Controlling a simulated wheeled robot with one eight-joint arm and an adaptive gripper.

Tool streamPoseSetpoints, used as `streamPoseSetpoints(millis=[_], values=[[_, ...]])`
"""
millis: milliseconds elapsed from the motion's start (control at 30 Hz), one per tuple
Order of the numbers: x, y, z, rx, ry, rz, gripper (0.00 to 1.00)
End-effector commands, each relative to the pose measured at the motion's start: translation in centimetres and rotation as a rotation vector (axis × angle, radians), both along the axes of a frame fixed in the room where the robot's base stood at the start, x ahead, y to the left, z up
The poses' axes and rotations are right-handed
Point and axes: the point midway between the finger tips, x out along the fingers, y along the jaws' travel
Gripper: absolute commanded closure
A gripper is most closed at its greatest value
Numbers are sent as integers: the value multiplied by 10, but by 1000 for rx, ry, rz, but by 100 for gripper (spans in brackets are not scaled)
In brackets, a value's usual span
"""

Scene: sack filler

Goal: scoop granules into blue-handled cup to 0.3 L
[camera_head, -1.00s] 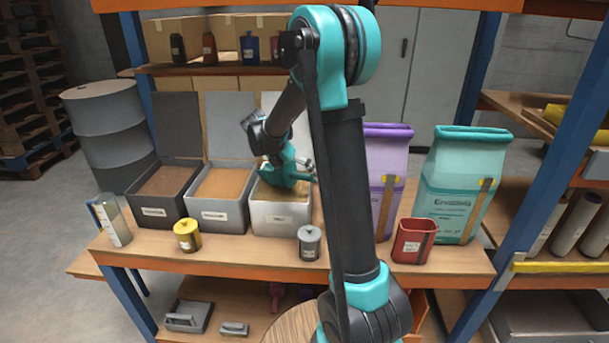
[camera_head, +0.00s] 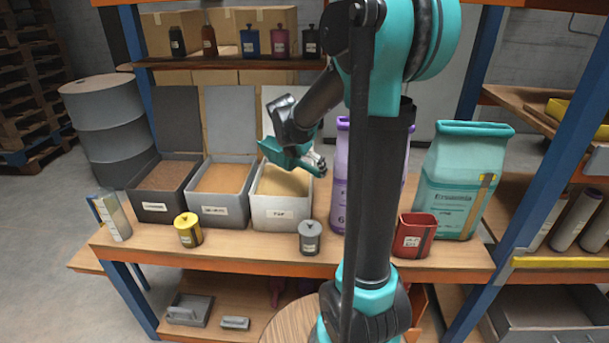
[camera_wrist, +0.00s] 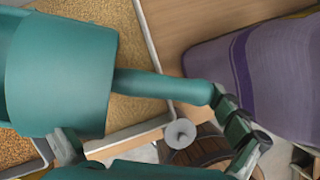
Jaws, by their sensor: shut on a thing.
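A tall pale cup (camera_head: 117,218), with what looks like a thin bluish handle on its left, stands upright at the table's left end. Three open bins hold granules: a dark bin (camera_head: 155,212) with brown, a grey bin (camera_head: 220,214) with tan, a light bin (camera_head: 280,213) with pale yellow. My gripper (camera_head: 318,165) is above the light bin's right side, shut on a teal scoop (camera_head: 284,155). In the wrist view the scoop's round bowl (camera_wrist: 60,75) is at left and its handle (camera_wrist: 165,86) runs right to a finger. The bowl's opening and contents are hidden.
A yellow pot (camera_head: 188,231) and a grey lidded pot (camera_head: 310,238) stand in front of the bins. A purple sack (camera_head: 340,180), a teal sack (camera_head: 466,185) and a red container (camera_head: 413,237) are at right. The table's front strip between the pots is clear.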

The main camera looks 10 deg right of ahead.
Motion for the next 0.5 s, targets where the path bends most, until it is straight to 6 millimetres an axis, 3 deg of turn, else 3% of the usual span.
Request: streamPoseSetpoints(millis=[500], values=[[-6,-6,36,38,-44,-1,58]])
